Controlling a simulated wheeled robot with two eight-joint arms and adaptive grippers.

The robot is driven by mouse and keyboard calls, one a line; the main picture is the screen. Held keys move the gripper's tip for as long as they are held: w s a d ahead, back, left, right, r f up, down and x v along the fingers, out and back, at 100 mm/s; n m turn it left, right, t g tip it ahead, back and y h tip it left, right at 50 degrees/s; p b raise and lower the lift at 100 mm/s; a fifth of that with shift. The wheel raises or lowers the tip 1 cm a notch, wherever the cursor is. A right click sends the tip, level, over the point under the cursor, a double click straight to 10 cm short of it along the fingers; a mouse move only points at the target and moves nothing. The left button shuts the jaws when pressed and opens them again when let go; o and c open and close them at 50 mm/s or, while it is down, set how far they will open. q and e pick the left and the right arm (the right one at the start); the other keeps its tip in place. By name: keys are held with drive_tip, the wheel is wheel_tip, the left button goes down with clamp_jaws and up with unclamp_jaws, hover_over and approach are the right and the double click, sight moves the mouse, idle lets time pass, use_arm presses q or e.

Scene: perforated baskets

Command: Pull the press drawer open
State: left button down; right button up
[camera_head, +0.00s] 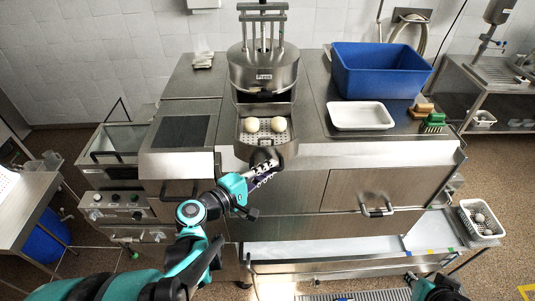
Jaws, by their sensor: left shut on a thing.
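The metal press (264,72) stands at the back middle of the steel counter. Its drawer (243,139) sticks out at the front, below the press body. Two pale round pieces (265,125) lie side by side on the drawer's perforated floor. My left gripper (264,167) is at the drawer's front and shut on its handle; the fingers hide most of the handle. My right gripper (412,280) shows only in part at the bottom edge, away from the press, and its fingers are unclear.
A blue bin (380,58), a white tray (360,107) and sponges or brushes (434,122) are on the counter's right. A cabinet handle (376,210) sticks out at the front. A white perforated basket (480,219) is at the far right. A metal rail crosses the low front.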

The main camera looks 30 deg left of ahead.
use_arm(q)
drive_tip(key=shift+s+d+f, duration=0.1)
drive_tip(key=shift+s+d, duration=0.3)
drive_tip(key=shift+s, duration=0.2)
drive_tip(key=c, duration=1.8)
unclamp_jaws()
drive_tip(key=shift+c, duration=0.2)
drive_tip(key=shift+o, duration=1.4)
drive_tip(key=shift+s, duration=0.15)
